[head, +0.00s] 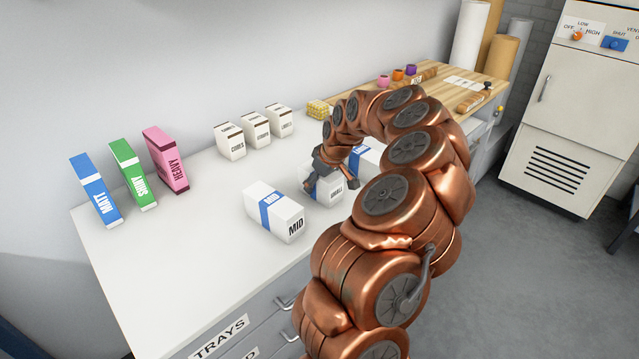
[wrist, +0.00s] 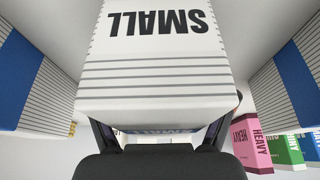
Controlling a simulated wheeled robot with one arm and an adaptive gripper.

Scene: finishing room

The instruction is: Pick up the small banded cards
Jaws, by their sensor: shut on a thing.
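The small banded cards (head: 335,191) are a white stack marked SMALL with a blue band, in the middle of the row on the white counter in the head view. In the wrist view their SMALL end (wrist: 165,50) fills the upper middle, with the lines of the stacked edges below the word. My gripper (head: 318,180) is shut on this stack from above, and its fingers show at both sides of it in the wrist view. My arm hides part of the stack in the head view. I cannot tell whether the stack touches the counter.
A MID stack (head: 274,212) stands close on the left, and another blue-banded stack (head: 366,158) close on the right. Blue MATT (head: 96,190), green SHINY (head: 133,174) and pink HEAVY (head: 166,160) boxes stand at the left. Three small white boxes (head: 255,129) stand behind. The counter's front left is clear.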

